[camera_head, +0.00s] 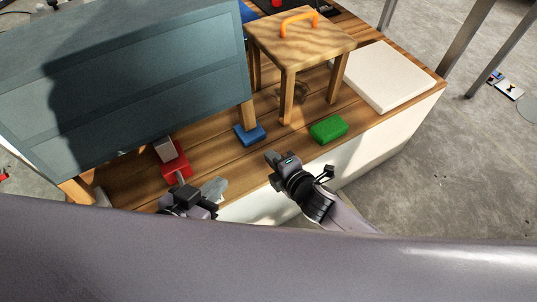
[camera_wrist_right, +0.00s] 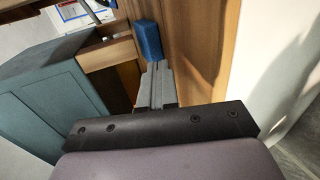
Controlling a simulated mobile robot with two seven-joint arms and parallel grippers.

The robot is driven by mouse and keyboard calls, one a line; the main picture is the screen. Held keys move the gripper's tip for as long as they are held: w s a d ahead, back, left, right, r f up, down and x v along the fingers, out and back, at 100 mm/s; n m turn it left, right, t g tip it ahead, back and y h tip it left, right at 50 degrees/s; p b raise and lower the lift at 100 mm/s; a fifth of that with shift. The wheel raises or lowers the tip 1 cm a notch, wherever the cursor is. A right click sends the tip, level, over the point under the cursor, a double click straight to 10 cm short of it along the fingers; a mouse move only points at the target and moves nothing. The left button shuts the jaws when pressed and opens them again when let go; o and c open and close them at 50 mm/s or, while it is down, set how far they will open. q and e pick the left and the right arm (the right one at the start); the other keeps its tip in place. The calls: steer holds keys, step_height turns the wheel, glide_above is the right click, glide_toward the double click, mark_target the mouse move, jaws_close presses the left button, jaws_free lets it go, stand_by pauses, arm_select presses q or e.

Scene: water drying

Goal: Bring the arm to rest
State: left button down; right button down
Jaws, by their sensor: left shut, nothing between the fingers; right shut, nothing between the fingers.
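My left gripper (camera_head: 186,194) is shut and empty, low over the front edge of the wooden surface near a red block. My right gripper (camera_head: 272,158) is shut and empty, over the front edge of the wooden surface between a blue block and a green block. In the right wrist view the right gripper's fingers (camera_wrist_right: 155,72) are together, with the blue block seen just beyond their tips. The lower part of both arms is partly hidden behind a large grey part of my own body across the bottom of the head view.
The wooden surface (camera_head: 222,163) holds a red block (camera_head: 175,160), a blue block (camera_head: 250,134), a green block (camera_head: 328,129), a small wooden stool (camera_head: 300,42) with an orange handle (camera_head: 298,22) and a white slab (camera_head: 385,75). A teal cabinet (camera_head: 130,80) stands at left. Grey floor lies right.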

stand_by(0.5)
